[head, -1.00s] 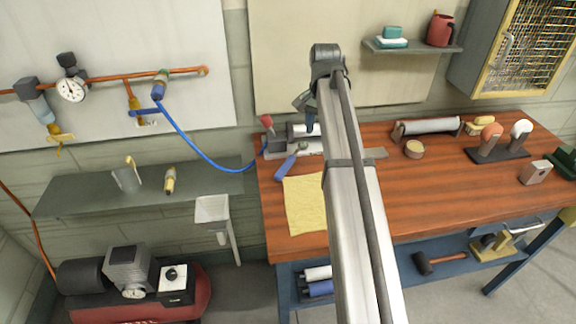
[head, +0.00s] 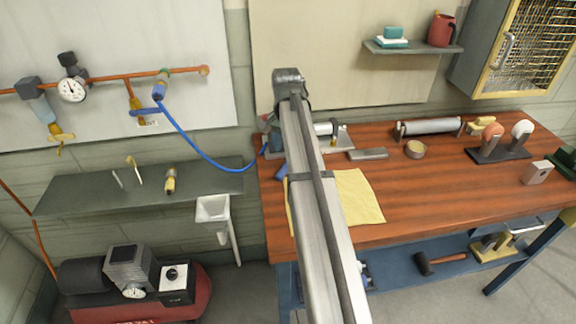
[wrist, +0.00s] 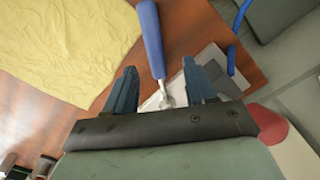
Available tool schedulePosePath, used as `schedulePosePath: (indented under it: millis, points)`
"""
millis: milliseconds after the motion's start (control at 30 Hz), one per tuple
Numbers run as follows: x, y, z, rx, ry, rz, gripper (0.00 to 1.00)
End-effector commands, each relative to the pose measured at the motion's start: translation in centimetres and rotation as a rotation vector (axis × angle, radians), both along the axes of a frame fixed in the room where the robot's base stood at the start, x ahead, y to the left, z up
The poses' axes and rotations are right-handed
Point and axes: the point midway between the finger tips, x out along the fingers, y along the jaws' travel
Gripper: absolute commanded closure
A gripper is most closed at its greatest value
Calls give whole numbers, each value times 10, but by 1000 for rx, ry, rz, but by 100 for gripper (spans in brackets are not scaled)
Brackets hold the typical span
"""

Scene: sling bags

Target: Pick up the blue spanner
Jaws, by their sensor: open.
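The blue spanner has a blue handle and a metal head. In the wrist view, its handle (wrist: 151,38) runs between and beyond the fingertips of my gripper (wrist: 158,74), with the metal head near the gripper's palm. The two dark blue fingers are open, one on each side of the spanner, with gaps between. In the head view, only a small blue part of the handle (head: 281,172) shows left of my arm; the rest is hidden. My gripper is mostly hidden behind my arm there.
A yellow cloth (head: 357,197) lies on the wooden bench (head: 440,193) beside the spanner. A blue hose (head: 190,145) hangs at the bench's left end. A grey block (head: 368,154) and a roller (head: 428,127) lie to the right. The bench's right front is clear.

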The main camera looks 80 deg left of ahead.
Motion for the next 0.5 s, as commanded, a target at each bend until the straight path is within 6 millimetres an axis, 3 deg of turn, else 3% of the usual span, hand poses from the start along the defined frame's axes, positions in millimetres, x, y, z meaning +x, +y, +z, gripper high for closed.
schedulePosePath:
  millis: [267,500]
  points:
    - [1,-2,-16,0,0,0,45]
    - [3,-7,-46,0,0,0,45]
